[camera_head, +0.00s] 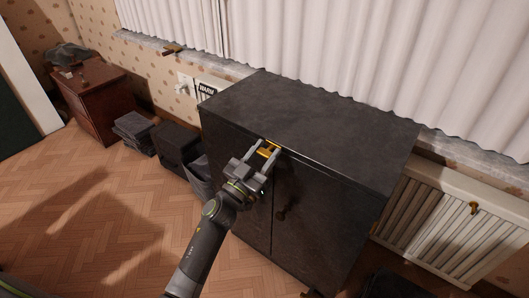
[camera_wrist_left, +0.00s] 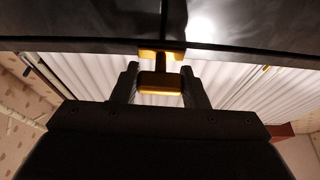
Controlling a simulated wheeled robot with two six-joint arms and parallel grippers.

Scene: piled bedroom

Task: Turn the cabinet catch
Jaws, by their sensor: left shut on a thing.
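The dark grey two-door cabinet (camera_head: 330,215) stands below the curtains. Its brass catch (camera_head: 269,145) is at the top front edge, where the two doors meet. My left gripper (camera_head: 266,150) is at the catch, shut on it. In the left wrist view the catch (camera_wrist_left: 160,84) shows a yellow bar between my two fingers, joined by a short stem to a plate on the cabinet. Both doors look closed. A small dark knob (camera_head: 282,214) sits on the right door. My arm hides part of the left door. My right gripper is not in view.
A white radiator (camera_head: 440,225) is on the wall right of the cabinet. Dark boxes (camera_head: 175,143) and a stack of dark folded things (camera_head: 133,126) stand at its left. A brown chest (camera_head: 95,100) is farther left. The wooden floor (camera_head: 90,215) at left is clear.

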